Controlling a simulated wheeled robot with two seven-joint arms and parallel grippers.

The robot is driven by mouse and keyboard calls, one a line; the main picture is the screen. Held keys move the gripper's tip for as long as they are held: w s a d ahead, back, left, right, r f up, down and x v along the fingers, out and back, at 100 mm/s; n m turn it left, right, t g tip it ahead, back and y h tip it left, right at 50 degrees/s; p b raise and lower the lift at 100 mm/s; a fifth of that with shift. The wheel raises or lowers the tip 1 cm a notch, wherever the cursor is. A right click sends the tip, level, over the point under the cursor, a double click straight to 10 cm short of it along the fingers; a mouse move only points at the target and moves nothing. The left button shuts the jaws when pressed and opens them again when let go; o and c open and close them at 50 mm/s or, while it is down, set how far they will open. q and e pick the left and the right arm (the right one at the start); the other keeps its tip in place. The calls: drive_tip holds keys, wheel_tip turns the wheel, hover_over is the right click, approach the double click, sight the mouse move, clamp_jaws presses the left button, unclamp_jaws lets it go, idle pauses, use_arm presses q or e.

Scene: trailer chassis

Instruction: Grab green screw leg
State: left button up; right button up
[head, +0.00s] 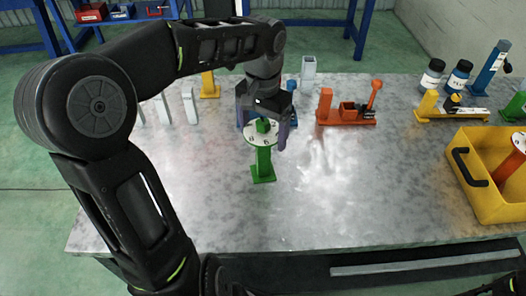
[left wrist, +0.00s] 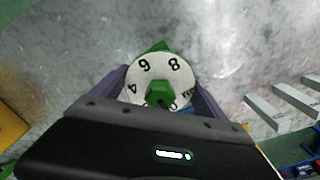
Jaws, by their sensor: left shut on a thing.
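The green screw leg (head: 264,160) stands upright on the metal table, with a square green foot and a white numbered disc near its top. My left gripper (head: 265,122) comes down on it from above, its purple fingers on either side of the disc and green top. In the left wrist view the disc and the green knob of the screw leg (left wrist: 158,92) show between the two fingers of my left gripper (left wrist: 163,98). The gripper is shut on the leg. The exact contact is partly hidden by the fingers. My right gripper cannot be made out.
An orange-red part (head: 345,118) stands right of the leg. A yellow bin (head: 485,205) with a black handle is at the right edge. A yellow part (head: 450,110), bottles (head: 431,76) and grey blocks (head: 189,104) stand farther back. The table's front middle is clear.

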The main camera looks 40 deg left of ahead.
sight(263, 121)
use_arm(q)
drive_tip(key=c, duration=1)
drive_tip(key=shift+c, duration=0.2)
drive_tip(key=shift+r, duration=0.1)
wheel_tip(263, 121, up, 4)
drive_tip(key=shift+w+r, duration=0.1)
wheel_tip(263, 121, up, 6)
drive_tip(key=p, duration=0.4)
